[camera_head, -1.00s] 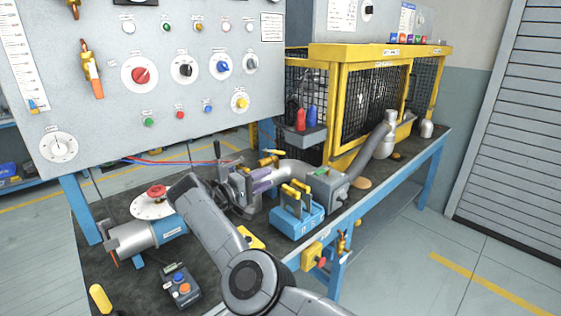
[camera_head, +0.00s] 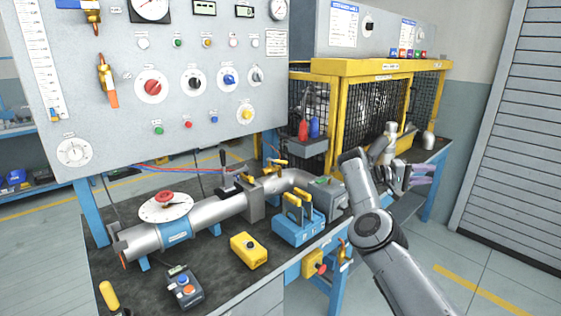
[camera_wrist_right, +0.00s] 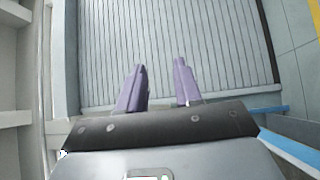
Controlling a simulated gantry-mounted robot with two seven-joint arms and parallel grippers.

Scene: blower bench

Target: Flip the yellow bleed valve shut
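A small yellow lever (camera_head: 277,163), which looks like the bleed valve handle, sits on top of the grey pipe (camera_head: 215,208), just past the grey flange block. It looks roughly level, lying along the pipe; it is too small to tell its exact angle. My right gripper (camera_head: 422,174) is well to the right of it, beyond the bench's front edge, with its purple fingers apart and nothing between them. In the right wrist view the gripper (camera_wrist_right: 160,86) also shows two spread, empty fingers facing a grey shutter. My left gripper is out of view.
A blue box with yellow handles (camera_head: 297,229) and a yellow box (camera_head: 249,250) stand on the bench in front of the pipe. A black-handled lever (camera_head: 226,172) rises left of the yellow lever. The yellow cage (camera_head: 346,110) stands behind. The panel (camera_head: 110,125) overhangs the left.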

